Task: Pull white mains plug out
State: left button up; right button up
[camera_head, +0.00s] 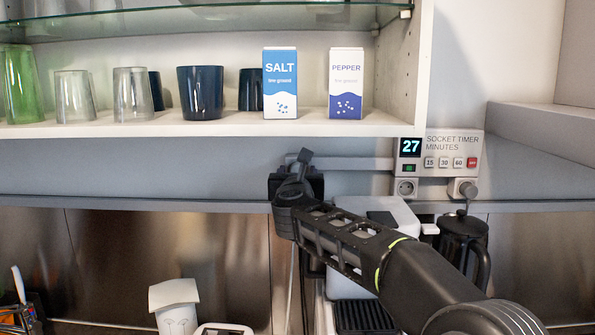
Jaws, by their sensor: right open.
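My right arm reaches in from the lower right. My right gripper (297,172) is open in front of the wall below the cabinet, left of the socket timer (438,150). Its fingers and wrist cover the wall right behind them, so I cannot tell whether a plug is there. The timer shows 27. Its left socket (405,187) is empty. A pale grey-white plug (466,189) sits in its right socket, well to the right of my gripper and apart from it. My left gripper is not in view.
A cabinet shelf (225,128) with glasses, dark mugs, a salt box (280,83) and a pepper box (346,84) overhangs the gripper. A white coffee machine (400,216) stands partly behind my arm. A black press pot (462,240) is right of it.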

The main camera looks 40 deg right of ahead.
dwell(0.3)
jog(key=shift+c, duration=0.4)
grip_shut()
dwell(0.3)
jog(key=shift+a+f+b, duration=0.1)
jog(key=shift+a+b, duration=0.05)
jog(key=shift+b, duration=0.2)
jog(key=shift+b+v, duration=1.15)
jog(key=shift+v, duration=1.75)
jog(key=shift+s, duration=0.1)
